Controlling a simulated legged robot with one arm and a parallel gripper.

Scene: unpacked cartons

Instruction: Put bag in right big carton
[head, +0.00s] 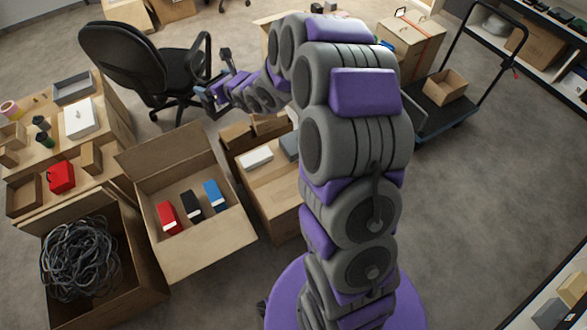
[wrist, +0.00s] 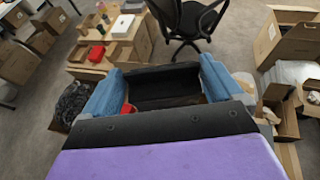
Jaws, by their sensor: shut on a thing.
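My gripper (head: 214,94) is reached out far, near the office chair. In the wrist view its two blue fingers (wrist: 157,88) flank a dark, hollow-looking object (wrist: 165,72), which they hold. It looks like a black bag, but its shape is unclear. Open cartons stand on the floor in the head view: one with cables (head: 135,292), one with red, black and blue box-like items (head: 222,258), and, right of these, one with a white box (head: 282,215). My arm partly hides that right carton. A red bag-like item (head: 61,177) sits on the table.
The office chair (head: 140,58) stands close beside my gripper. The wooden table (head: 108,118) at left holds small boxes and trays. A trolley (head: 437,112) with a small carton stands at right.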

